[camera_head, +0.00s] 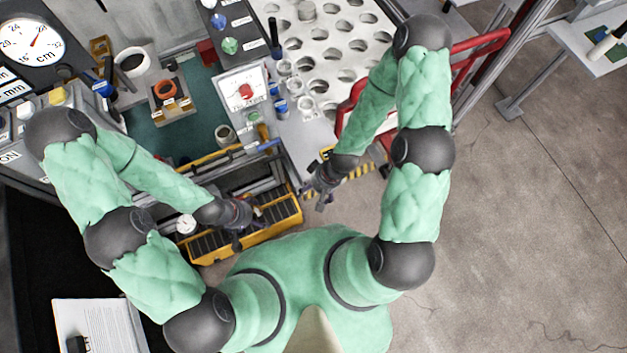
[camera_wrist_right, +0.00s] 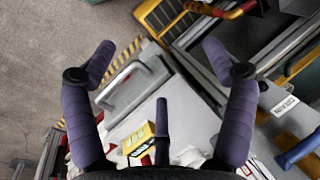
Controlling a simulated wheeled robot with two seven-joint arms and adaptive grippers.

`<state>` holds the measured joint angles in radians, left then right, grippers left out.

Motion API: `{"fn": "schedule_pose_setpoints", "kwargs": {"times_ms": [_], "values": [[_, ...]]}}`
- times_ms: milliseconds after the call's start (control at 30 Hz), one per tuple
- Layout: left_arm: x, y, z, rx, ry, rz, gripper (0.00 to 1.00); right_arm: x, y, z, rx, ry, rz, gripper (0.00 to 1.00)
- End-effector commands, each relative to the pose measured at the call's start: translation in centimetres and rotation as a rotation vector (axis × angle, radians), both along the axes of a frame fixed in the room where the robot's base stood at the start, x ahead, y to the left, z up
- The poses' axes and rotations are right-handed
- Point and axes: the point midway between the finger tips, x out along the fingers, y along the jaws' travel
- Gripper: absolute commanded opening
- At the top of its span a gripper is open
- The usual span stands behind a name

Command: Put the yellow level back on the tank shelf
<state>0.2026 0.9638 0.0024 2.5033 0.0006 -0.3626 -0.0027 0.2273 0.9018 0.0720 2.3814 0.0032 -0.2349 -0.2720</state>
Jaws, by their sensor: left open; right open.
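A long yellow bar (camera_head: 212,160) lies along the back of the tool tray in the head view; it may be the level, but I cannot tell for sure. A smaller yellow block with a dark label (camera_head: 326,153) sits near my right arm; a similar block (camera_wrist_right: 140,138) shows low in the right wrist view. My right gripper (camera_head: 318,196) is open and empty above the bench's front edge; its spread fingers also show in the wrist view (camera_wrist_right: 160,55). My left gripper (camera_head: 243,222) is open over the yellow tray. I cannot make out which surface is the tank shelf.
The yellow tray (camera_head: 285,224) with dark slots stands at the bench front. A perforated white plate (camera_head: 330,45) lies behind. Several small bottles and a red-knobbed meter (camera_head: 243,88) crowd the bench middle. A red frame (camera_head: 485,45) stands right. Open floor lies at the right.

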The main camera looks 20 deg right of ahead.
Motion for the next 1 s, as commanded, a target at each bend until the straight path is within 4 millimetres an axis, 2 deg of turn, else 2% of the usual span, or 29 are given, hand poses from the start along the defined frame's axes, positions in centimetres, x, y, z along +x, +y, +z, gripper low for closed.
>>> {"fn": "schedule_pose_setpoints", "kwargs": {"times_ms": [100, 267, 1000], "values": [[0.0, 0.0, 0.0, 0.0, 0.0, 0.0, 0.84, -1.8, 0.9, 0.2, 0.003, 0.043, -0.132, 0.84], [0.0, 0.0, 0.0, 0.0, 0.0, 0.0, 0.84, -2.7, 1.3, 0.3, 0.004, 0.066, -0.224, 0.84], [0.0, 0.0, 0.0, 0.0, 0.0, 0.0, 0.84, -2.8, 1.3, 0.3, 0.005, 0.069, -0.233, 0.84]]}}
